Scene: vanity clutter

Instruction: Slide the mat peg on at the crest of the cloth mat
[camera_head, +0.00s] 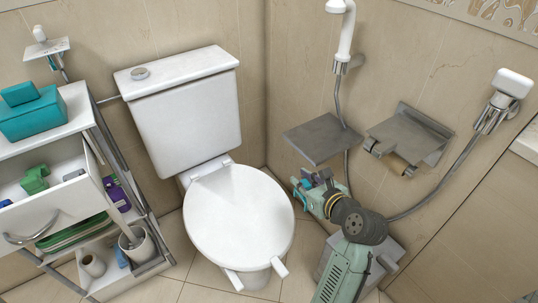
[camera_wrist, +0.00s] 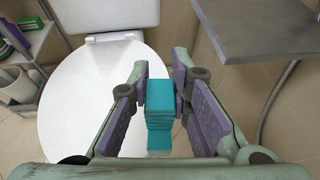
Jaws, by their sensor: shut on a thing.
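My gripper (camera_wrist: 164,112) is shut on a teal, ridged block-like piece (camera_wrist: 159,96), which I take to be the mat peg. In the head view my gripper (camera_head: 314,190) is beside the right edge of the toilet lid, with a little of the teal piece (camera_head: 299,196) showing. In the wrist view the piece appears in front of the white lid. A green, striped folded thing (camera_head: 74,233) lies on the trolley's shelf below the drawer at left; it may be the cloth mat, but I cannot tell. Its crest is not clear.
The toilet (camera_head: 238,215) stands in the middle with its lid down. A grey shelf (camera_head: 322,139) juts from the wall above my gripper. A paper holder (camera_head: 410,138) and hoses are at right. The trolley's open drawer (camera_head: 50,210) holds a green object (camera_head: 35,180).

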